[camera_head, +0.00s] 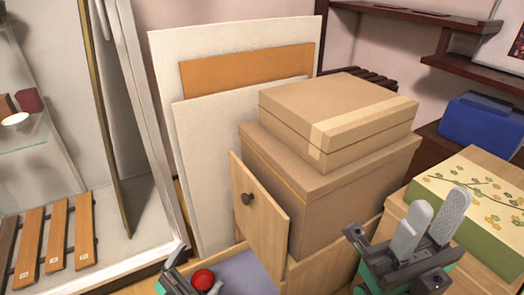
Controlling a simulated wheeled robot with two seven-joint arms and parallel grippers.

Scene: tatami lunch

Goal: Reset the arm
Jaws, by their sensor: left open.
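My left gripper (192,281) shows only in part at the bottom edge. It is open, and a round red thing (203,279) shows beside its fingers; I cannot tell if they touch. My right gripper (440,205) is at the lower right. Its two grey fingers point up and stand apart with nothing between them. It appears in front of the wooden furniture and the box with a floral top (470,185). Most of both arms is outside the picture.
A wooden panel with a dark knob (262,222) stands beside a large cardboard box (335,205), which carries a smaller box (335,110). Pale boards (215,130) lean behind. A shelf unit (125,240) is left. A blue case (483,122) is at right.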

